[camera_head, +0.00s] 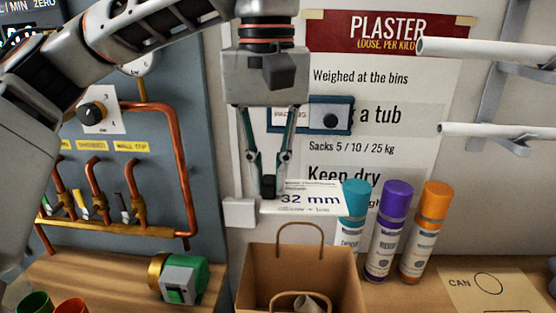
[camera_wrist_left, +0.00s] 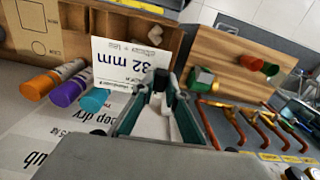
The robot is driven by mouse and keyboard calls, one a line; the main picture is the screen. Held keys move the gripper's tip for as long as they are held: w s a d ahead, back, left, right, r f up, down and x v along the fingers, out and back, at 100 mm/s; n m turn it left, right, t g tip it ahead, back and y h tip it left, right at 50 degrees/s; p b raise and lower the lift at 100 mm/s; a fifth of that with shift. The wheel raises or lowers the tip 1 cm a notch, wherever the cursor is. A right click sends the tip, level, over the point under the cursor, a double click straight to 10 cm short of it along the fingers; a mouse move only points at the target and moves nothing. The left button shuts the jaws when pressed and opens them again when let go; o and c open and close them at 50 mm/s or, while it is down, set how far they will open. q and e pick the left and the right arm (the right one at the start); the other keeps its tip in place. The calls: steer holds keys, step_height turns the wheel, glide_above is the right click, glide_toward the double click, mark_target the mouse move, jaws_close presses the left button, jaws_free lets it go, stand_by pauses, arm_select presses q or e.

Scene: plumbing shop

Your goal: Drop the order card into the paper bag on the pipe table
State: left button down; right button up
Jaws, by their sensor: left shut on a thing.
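The order card (camera_head: 315,199) is white with "32 mm" printed on it. My left gripper (camera_head: 268,188) is shut on the card's left edge and holds it up in the air. The card also shows in the left wrist view (camera_wrist_left: 125,65), in front of the fingertips (camera_wrist_left: 160,80). The brown paper bag (camera_head: 300,275) stands upright and open on the wooden pipe table (camera_head: 395,292), its two handles raised. In the head view the card is above the bag's rim, apart from it. A pale fitting (camera_head: 308,303) shows inside the bag. My right gripper is not in view.
Teal (camera_head: 352,215), purple (camera_head: 388,232) and orange (camera_head: 428,232) cans stand right of the bag. A green and grey tape-like tool (camera_head: 183,279) lies left. A paper (camera_head: 490,290) marked "CAN" lies at right. Copper pipes (camera_head: 172,150) line the left panel; white pipes (camera_head: 490,50) jut out upper right.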

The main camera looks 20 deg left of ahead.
mark_target(269, 206)
arm_select(q)
steer(key=shift+s+f, duration=0.15)
steer(key=shift+f, duration=2.75)
steer(key=c, duration=1.9)
jaws_free()
steer(key=shift+r, duration=0.1)
step_height(269, 206, up, 12)
steer(key=shift+f, duration=0.1)
